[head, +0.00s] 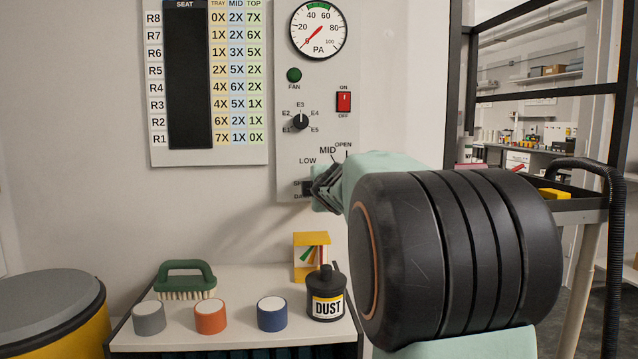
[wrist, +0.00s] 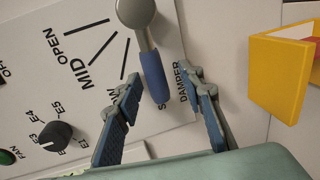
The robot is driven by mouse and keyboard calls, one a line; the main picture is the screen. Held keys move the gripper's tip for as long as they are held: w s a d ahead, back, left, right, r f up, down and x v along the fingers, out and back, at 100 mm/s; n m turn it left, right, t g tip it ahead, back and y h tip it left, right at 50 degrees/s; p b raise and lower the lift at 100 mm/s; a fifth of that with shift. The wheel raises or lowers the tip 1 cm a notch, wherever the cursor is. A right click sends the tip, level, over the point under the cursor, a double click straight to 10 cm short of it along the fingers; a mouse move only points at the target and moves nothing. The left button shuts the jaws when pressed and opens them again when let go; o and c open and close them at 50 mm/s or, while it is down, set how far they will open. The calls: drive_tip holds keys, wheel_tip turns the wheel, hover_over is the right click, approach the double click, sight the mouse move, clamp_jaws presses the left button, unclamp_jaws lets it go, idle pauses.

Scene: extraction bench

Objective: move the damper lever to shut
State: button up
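The damper lever has a grey hub and a blue handle (wrist: 155,78) in the wrist view. The handle points toward the partly hidden label starting with S, past the LOW mark. The OPEN and MID marks lie to its left. My gripper (wrist: 158,73) is open, with one finger on each side of the handle and a visible gap to both. In the head view my gripper (head: 322,188) is at the lower right of the wall panel (head: 290,135); it and my arm hide the lever and part of the scale there.
The panel also bears a gauge (head: 318,28), a green fan light (head: 294,75), a red switch (head: 344,102) and a selector knob (head: 300,121). Below, a bench (head: 240,340) holds a brush (head: 186,281), coloured pucks, a DUST bottle (head: 326,297) and a yellow holder (head: 311,238).

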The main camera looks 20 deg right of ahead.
drive_tip(key=shift+r, duration=0.15)
drive_tip(key=shift+d+r, duration=0.15)
drive_tip(key=shift+r, duration=4.75)
